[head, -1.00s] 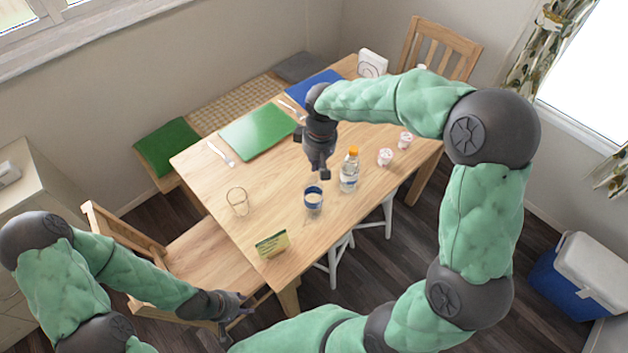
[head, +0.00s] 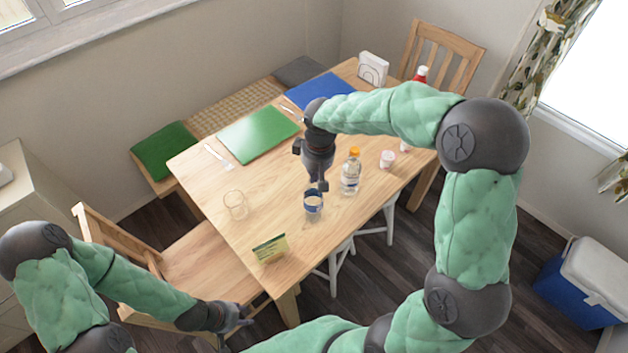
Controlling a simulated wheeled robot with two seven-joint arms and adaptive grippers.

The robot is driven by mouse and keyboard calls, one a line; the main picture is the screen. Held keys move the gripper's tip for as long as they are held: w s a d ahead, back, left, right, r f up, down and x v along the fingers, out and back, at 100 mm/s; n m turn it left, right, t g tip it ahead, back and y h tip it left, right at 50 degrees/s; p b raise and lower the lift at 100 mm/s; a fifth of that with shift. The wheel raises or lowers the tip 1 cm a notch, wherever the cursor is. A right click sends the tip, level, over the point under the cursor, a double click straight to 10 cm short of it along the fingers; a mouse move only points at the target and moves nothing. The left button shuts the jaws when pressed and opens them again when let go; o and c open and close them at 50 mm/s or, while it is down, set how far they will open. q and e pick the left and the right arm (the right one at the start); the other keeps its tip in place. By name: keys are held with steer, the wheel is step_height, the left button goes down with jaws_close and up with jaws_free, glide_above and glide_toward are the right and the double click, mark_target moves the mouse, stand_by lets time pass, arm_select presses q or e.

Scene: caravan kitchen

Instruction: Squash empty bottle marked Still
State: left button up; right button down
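A clear bottle (head: 351,176) with an orange cap and a pale label stands upright on the wooden table (head: 278,190). Its label is too small to read. A short clear container (head: 313,207) with a blue and white band stands left of it; whether this is a cup or a short bottle is unclear. My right gripper (head: 319,187) points down just above this container, left of the orange-capped bottle. Its fingers look close together, but their opening is unclear. My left gripper (head: 236,326) is low in front of the table, with fingers apart and empty.
A clear glass (head: 235,205) and a small green and yellow sign (head: 269,249) stand on the near part of the table. A white cup (head: 387,159) stands right of the bottle. Green (head: 258,134) and blue (head: 319,90) mats lie behind. A chair (head: 185,250) stands at front left.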

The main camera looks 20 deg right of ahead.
mark_target(316, 194)
step_height(316, 194, down, 9)
steer(key=b, duration=0.5)
steer(key=shift+s+r, duration=0.15)
steer(key=shift+r, duration=0.1)
steer(key=shift+s+r, duration=0.2)
steer(key=shift+s+d+r+p, duration=0.2)
steer(key=shift+s+r+p, duration=0.05)
steer(key=shift+s, duration=0.35)
steer(key=shift+s+d+r+p, duration=0.2)
steer(key=shift+s+p, duration=0.05)
steer(key=shift+s, duration=0.3)
steer(key=shift+r, duration=0.1)
